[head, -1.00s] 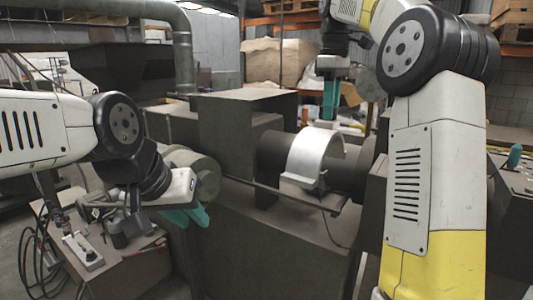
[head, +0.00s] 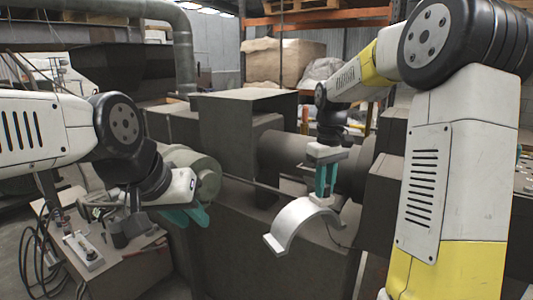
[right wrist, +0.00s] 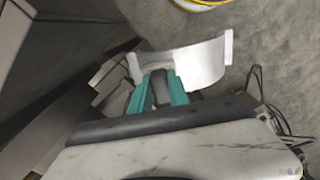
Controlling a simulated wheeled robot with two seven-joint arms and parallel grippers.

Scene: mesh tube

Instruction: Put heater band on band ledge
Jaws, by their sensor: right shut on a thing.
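The heater band (head: 296,222) is a pale half-ring, open side down. It hangs in the air in front of the machine, tilted with its left end lower. My right gripper (head: 325,196) is shut on it at its right, upper part. In the right wrist view the band (right wrist: 203,62) lies beyond the teal fingers (right wrist: 160,92), with a dark piece between them. A narrow dark ledge (head: 262,186) runs along the machine's front, partly hidden behind the band and gripper. My left gripper (head: 190,217) is left of the machine, away from the band; its finger gap is unclear.
The machine's dark barrel (head: 285,152) lies behind the right gripper, between a large block (head: 235,140) and another block at right. A small table (head: 125,268) with tools and cables stands at lower left. Open floor shows below the band in the right wrist view.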

